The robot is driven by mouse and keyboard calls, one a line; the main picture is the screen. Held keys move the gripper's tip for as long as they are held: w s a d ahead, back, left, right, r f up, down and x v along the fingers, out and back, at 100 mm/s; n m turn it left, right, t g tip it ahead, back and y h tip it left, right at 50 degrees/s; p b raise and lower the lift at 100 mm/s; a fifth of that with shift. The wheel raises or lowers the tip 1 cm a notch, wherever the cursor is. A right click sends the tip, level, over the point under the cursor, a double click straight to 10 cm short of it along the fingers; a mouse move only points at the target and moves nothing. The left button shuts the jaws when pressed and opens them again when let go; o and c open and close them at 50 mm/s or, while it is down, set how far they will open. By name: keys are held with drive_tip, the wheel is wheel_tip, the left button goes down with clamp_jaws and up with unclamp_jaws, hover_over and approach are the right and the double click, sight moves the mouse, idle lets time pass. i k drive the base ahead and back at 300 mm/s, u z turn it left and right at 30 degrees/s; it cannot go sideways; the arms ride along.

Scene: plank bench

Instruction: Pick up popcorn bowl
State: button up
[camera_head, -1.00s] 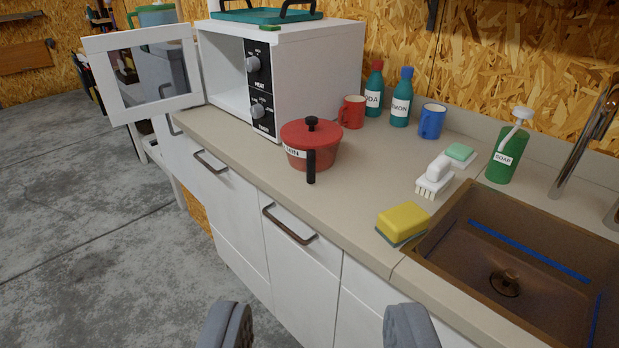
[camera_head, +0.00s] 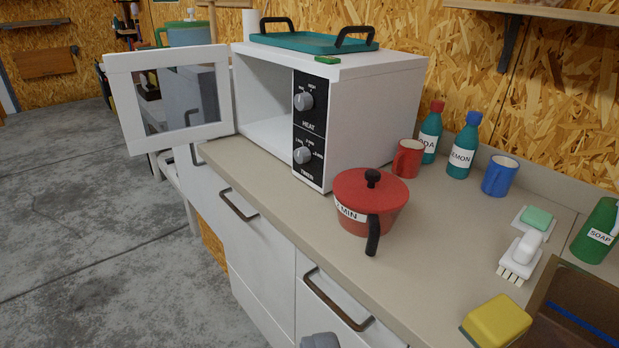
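A red bowl (camera_head: 368,212) with a red lid, a black knob, a black handle and a label ending in "MIN" stands upright on the counter, right of the microwave's front. I take it for the popcorn bowl. Its handle points toward me. Of my gripper (camera_head: 320,341), only one grey fingertip shows at the bottom edge. It is apart from the bowl, in front of the cabinet fronts. The other finger is out of view, so its opening cannot be seen.
The white microwave (camera_head: 384,110) has its door (camera_head: 115,105) swung open to the left and a teal tray (camera_head: 300,41) on top. Mugs, bottles, a brush (camera_head: 522,258) and a yellow sponge (camera_head: 497,322) stand right of the bowl. Counter (camera_head: 440,262) beside the bowl is clear.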

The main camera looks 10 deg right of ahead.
sight(371, 226)
drive_tip(key=u, duration=0.2)
drive_tip(key=i, duration=0.85)
drive_tip(key=u, duration=0.15)
